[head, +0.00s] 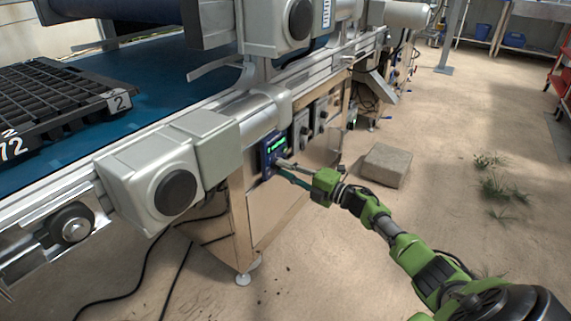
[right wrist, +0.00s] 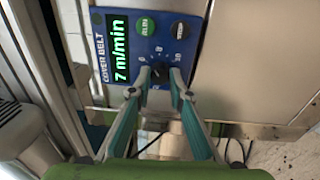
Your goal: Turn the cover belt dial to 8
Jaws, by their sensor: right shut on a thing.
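The cover belt panel (head: 270,147) is a blue control box on the machine's side in the head view. In the right wrist view the panel (right wrist: 112,30) shows sideways, with a green display (right wrist: 120,47) reading 7 m/min. A green RUN button (right wrist: 145,26) and a dark button (right wrist: 180,31) sit beside the display. The black dial (right wrist: 160,72) has numbers around it, partly hidden by my fingers. My right gripper (right wrist: 155,78) is shut on the dial, one finger on each side; it also shows at the panel in the head view (head: 282,167). My left gripper is not in view.
Further grey control boxes (head: 301,133) stand to the right along the machine. A black seed tray (head: 60,95) lies on the blue belt (head: 165,75). A concrete block (head: 387,165) stands on the sandy floor behind my right arm. Black cables (head: 150,262) lie under the machine.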

